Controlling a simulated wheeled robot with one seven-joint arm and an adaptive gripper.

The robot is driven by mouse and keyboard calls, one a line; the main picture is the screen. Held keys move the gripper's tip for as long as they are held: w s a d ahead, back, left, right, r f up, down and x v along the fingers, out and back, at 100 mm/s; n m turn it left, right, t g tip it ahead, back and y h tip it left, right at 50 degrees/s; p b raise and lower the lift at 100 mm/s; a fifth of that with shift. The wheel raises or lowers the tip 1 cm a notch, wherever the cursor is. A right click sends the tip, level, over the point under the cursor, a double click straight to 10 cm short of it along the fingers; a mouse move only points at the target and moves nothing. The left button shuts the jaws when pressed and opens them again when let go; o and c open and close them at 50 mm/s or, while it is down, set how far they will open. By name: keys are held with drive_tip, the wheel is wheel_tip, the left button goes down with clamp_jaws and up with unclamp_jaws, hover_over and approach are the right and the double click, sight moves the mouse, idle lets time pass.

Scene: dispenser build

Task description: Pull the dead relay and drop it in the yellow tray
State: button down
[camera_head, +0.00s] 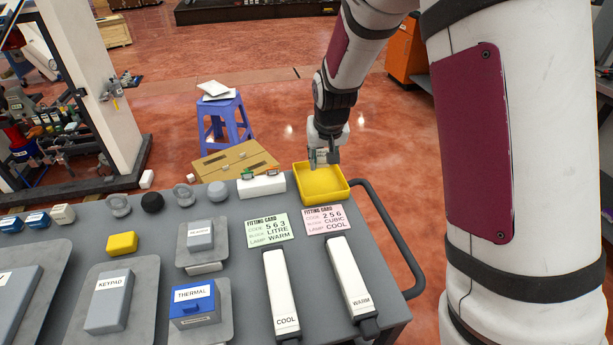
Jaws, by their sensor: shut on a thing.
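The yellow tray (324,184) sits at the far right corner of the grey bench top, and its visible floor looks empty. My gripper (325,158) is over the back part of the tray, pointing down. It is shut on a small pale piece, apparently the relay (321,157), mostly hidden by the fingers. The piece appears to be above the tray floor. A white socket block (262,187) stands just left of the tray, with small parts on top, one of them greenish.
Two fitting cards, green (267,230) and pink (325,219), lie in front of the block and tray. Two long white lamps (281,290), (348,275) lie nearer. A dark rail (396,235) runs along the bench's right side. Knobs and labelled modules fill the left.

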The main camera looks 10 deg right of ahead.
drive_tip(key=shift+f+b, duration=1.75)
drive_tip(key=shift+f, duration=1.25)
drive_tip(key=c, duration=1.2)
unclamp_jaws()
drive_tip(key=shift+o, duration=0.2)
drive_tip(key=shift+r, duration=0.1)
drive_tip(key=v, duration=1.2)
